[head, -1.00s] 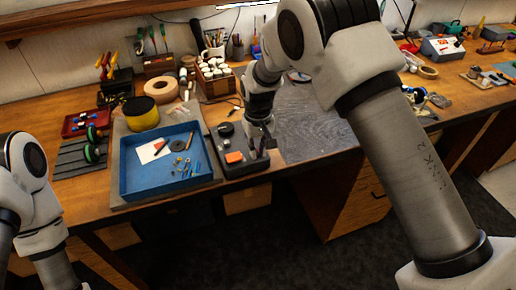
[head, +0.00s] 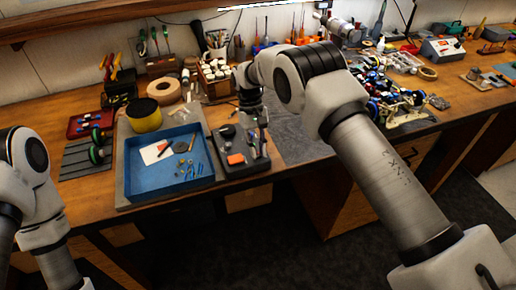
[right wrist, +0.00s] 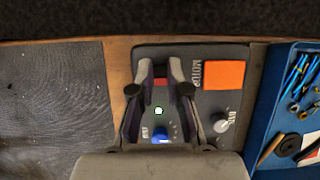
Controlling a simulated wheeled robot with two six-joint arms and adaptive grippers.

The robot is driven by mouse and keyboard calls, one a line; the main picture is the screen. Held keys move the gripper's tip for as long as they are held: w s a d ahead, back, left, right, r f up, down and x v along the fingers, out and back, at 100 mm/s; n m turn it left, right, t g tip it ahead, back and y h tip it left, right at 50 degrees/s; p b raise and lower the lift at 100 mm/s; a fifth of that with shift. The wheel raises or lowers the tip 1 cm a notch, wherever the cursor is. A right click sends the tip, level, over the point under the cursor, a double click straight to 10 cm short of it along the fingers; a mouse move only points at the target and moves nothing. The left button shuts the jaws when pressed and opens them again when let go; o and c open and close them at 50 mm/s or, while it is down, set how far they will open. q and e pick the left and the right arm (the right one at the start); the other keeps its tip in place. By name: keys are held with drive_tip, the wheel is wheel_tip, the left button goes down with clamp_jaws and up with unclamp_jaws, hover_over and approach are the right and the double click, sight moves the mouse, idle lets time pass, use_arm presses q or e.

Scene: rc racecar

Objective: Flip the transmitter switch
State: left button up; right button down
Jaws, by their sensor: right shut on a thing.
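The transmitter is a dark box (head: 228,168) on the bench front, right of the blue tray. It has an orange square (head: 236,159), also in the right wrist view (right wrist: 224,75), beside the word MOTOR. My right gripper (head: 258,152) is over the box's right part, pointing down. In the right wrist view my right gripper (right wrist: 159,74) is closed around a small red switch (right wrist: 160,80), mostly hidden between the fingertips. A blue knob (right wrist: 161,137) and a grey knob (right wrist: 221,124) are nearby. Only my left arm shows; its gripper is out of view.
The blue tray (head: 138,190) with small parts is close left of the transmitter. A grey mat (head: 300,140) is clear to its right. A model car (head: 400,105) stands further right. A white-capped bottle rack (head: 217,88) is behind. The bench's front edge is close.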

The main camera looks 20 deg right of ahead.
drive_tip(key=shift+f, duration=0.1)
drive_tip(key=c, duration=1.4)
unclamp_jaws()
drive_tip(key=shift+o, duration=1.3)
drive_tip(key=shift+w, duration=0.1)
drive_tip(key=v, duration=1.2)
drive_tip(key=shift+d, duration=0.1)
